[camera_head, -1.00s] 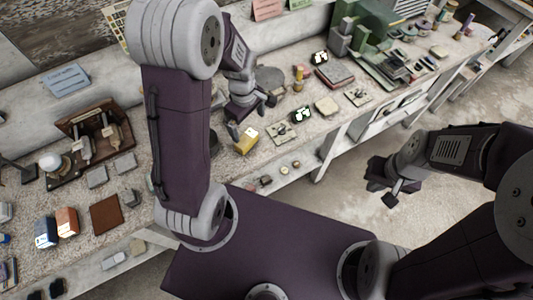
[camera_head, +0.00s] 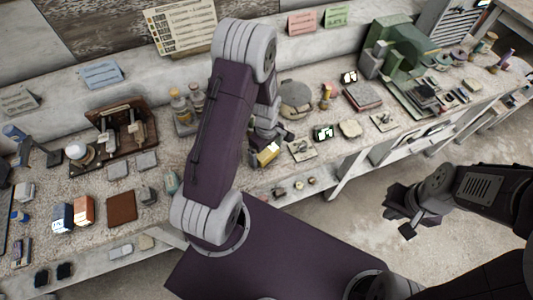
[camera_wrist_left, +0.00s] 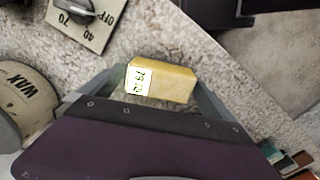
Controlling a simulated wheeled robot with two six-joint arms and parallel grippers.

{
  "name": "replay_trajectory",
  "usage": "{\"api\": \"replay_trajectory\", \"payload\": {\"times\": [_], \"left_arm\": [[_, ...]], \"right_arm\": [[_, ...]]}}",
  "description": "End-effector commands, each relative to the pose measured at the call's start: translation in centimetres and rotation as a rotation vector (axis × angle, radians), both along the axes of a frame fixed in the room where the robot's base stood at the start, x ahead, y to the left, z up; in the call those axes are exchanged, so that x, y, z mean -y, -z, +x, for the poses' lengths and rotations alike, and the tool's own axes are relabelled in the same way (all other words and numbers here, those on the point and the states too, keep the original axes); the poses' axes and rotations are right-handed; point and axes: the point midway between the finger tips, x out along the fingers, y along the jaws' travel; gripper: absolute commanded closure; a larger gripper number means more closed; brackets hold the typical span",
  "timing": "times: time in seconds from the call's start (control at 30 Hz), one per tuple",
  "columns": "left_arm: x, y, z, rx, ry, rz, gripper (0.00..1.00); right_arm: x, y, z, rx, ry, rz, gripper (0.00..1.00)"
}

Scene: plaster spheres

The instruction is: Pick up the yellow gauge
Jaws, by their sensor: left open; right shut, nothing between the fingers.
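The yellow gauge (camera_head: 267,154) is a small yellow block on the workbench, near its front edge. In the left wrist view the gauge (camera_wrist_left: 165,80) shows a white face with a digital reading. My left gripper (camera_head: 268,147) is open and low at the gauge. In the left wrist view the gauge lies between its two spread fingers (camera_wrist_left: 160,88), with speckled bench showing around it. I cannot tell whether either finger touches it. Part of the gauge is hidden by the gripper in both views. My right gripper (camera_head: 402,224) is shut and empty, out over the floor.
A dial plate (camera_wrist_left: 85,18) and a round wax tin (camera_wrist_left: 22,100) lie near the gauge. On the bench also stand a green machine (camera_head: 398,42), a red-brown book (camera_head: 362,96) and a wooden rack (camera_head: 122,128). A lower shelf (camera_head: 300,192) with small items runs below the front edge.

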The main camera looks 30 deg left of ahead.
Motion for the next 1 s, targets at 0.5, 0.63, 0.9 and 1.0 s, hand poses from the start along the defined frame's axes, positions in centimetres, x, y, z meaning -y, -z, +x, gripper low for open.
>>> {"api": "replay_trajectory", "payload": {"times": [0.5, 0.63, 0.9, 1.0], "left_arm": [[0.0, 0.1, 0.0, 0.002, 0.000, 0.000, 0.74], [0.0, 0.1, 0.0, 0.002, 0.000, 0.000, 0.74], [0.0, -2.1, 0.1, 0.007, 0.000, 0.001, 0.74], [0.0, -4.3, 0.2, 0.009, 0.000, 0.001, 0.74]], "right_arm": [[0.0, 0.0, 0.0, 0.000, 0.000, 0.000, 1.00], [0.0, 0.0, 0.0, 0.000, 0.000, 0.000, 1.00], [0.0, 0.2, 0.0, 0.000, 0.000, 0.000, 1.00], [0.0, 0.2, 0.0, 0.000, 0.000, 0.000, 1.00]]}}
